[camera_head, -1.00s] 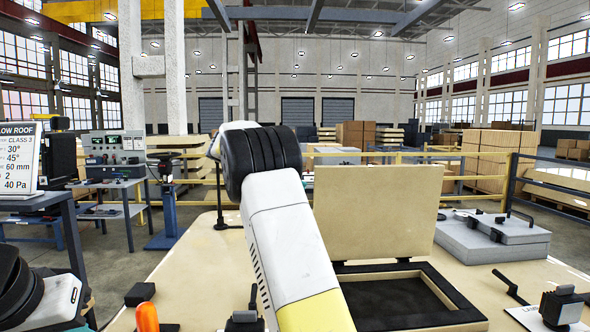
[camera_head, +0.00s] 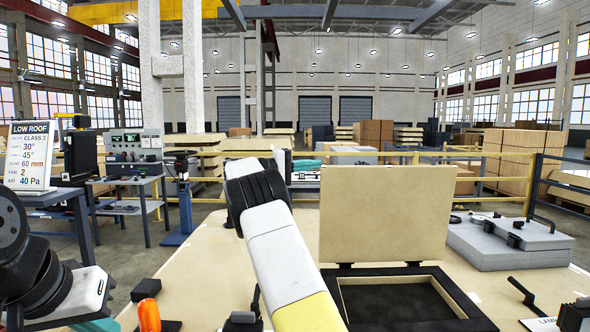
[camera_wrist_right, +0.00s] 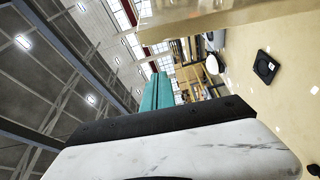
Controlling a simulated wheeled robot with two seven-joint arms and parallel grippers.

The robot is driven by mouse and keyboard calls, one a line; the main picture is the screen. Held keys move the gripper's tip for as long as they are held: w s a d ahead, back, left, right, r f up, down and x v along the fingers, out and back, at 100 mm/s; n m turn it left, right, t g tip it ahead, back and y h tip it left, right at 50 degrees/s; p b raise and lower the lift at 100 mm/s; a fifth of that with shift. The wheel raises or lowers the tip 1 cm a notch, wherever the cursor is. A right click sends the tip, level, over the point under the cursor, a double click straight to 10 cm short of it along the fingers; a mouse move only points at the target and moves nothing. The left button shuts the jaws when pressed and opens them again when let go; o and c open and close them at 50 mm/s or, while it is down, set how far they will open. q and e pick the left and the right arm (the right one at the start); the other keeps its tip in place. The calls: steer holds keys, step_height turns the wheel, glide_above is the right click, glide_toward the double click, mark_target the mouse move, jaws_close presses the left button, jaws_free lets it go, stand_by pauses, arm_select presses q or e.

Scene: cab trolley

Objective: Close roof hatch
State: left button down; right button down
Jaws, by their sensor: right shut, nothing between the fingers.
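The roof hatch lid (camera_head: 385,213) is a beige panel standing upright, open, on hinges at the far side of its black-rimmed opening (camera_head: 462,316). My right arm reaches up from the bottom centre of the head view. My right gripper (camera_head: 307,166) has teal fingers, partly hidden behind my wrist, near the lid's upper left corner. In the right wrist view its teal fingers (camera_wrist_right: 157,92) are together and empty. A beige surface close to the camera there, probably the lid (camera_wrist_right: 190,18), runs along the top. I cannot tell whether they touch. Only a teal bit of my left gripper (camera_head: 103,325) shows.
The beige roof panel (camera_head: 210,262) spreads around the opening. A grey box (camera_head: 510,243) stands at right. A yellow rail (camera_head: 420,156) runs behind.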

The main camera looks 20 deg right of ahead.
steer(key=shift+s+a+f, duration=0.1)
steer(key=shift+s+a, duration=0.1)
steer(key=shift+s, duration=0.45)
steer(key=shift+s+a+f, duration=0.1)
steer(key=shift+s+a, duration=0.05)
steer(key=shift+s, duration=0.5)
steer(key=shift+s+a, duration=0.2)
steer(key=shift+s, duration=0.45)
